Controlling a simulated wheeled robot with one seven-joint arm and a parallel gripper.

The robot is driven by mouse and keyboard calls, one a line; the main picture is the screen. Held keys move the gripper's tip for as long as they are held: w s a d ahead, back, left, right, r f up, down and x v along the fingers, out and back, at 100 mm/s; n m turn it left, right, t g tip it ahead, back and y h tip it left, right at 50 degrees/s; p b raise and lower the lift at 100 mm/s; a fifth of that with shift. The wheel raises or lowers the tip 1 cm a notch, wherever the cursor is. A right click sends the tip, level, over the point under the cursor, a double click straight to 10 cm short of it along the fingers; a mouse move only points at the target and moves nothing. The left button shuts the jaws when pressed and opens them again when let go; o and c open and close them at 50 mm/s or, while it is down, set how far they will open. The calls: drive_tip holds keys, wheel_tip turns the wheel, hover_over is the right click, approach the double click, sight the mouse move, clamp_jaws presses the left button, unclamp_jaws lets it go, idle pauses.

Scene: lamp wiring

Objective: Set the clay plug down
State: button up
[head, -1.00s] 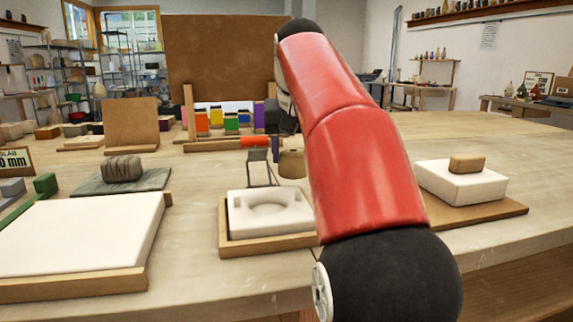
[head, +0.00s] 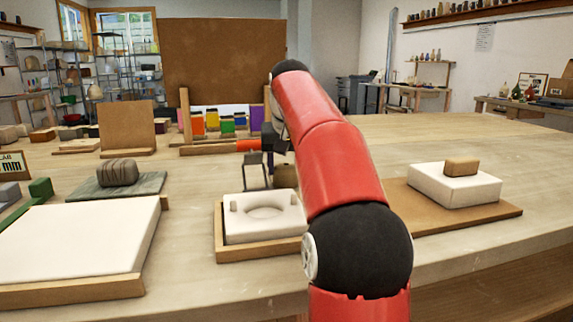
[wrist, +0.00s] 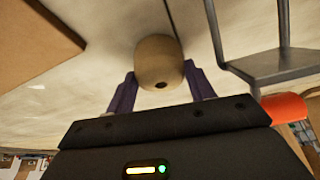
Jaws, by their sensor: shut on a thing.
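The clay plug (head: 285,176) is a small tan, rounded cylinder. It shows behind the white mould, left of my red arm. In the wrist view the plug (wrist: 158,62) sits between the two dark purple fingers of my gripper (wrist: 160,80), which is shut on it. A small dark hole shows in its near end. In the head view my gripper (head: 280,152) is mostly hidden by the arm. The plug is low over the table (head: 190,195); I cannot tell whether it touches.
A dark metal frame (head: 257,168) with an orange-red handle (head: 248,145) stands close left of the plug. In front is a white mould (head: 262,222) on a wooden board. A white block (head: 455,188) carrying a brown block stands right. A white slab (head: 75,240) lies left.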

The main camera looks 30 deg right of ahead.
drive_tip(key=shift+f, duration=0.15)
drive_tip(key=o, duration=1.1)
drive_tip(key=shift+o, duration=0.2)
drive_tip(key=v, duration=0.6)
drive_tip(key=shift+r, duration=0.3)
drive_tip(key=shift+o, duration=0.5)
drive_tip(key=shift+s+a+r, duration=0.15)
drive_tip(key=shift+s+r, duration=0.1)
drive_tip(key=shift+r, duration=0.35)
